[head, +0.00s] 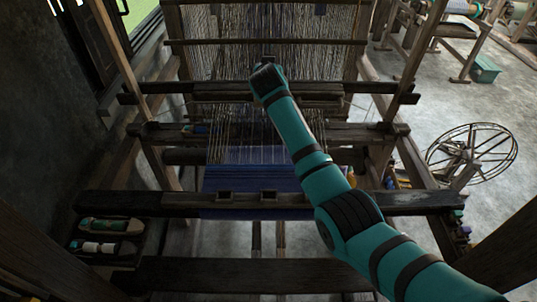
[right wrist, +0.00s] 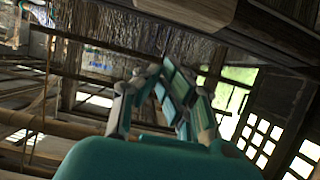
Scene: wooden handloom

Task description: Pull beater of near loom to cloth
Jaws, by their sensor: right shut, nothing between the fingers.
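The near loom's blue cloth (head: 250,178) lies across its front, with warp threads running back from it. Behind the cloth are a lower dark crossbar (head: 350,134) and an upper one (head: 220,97); I cannot tell for certain which belong to the beater. Both stand apart from the cloth. My right arm reaches over the cloth from the lower right, and its far end is at the upper crossbar. The fingers are hidden there in the head view. In the right wrist view my right gripper (right wrist: 165,82) is shut and empty, with dark beams around it. My left gripper is not in view.
A dark front beam (head: 130,204) crosses below the cloth. Shuttles (head: 105,235) lie in a holder at the left. Slanted wooden posts (head: 117,50) flank the loom.

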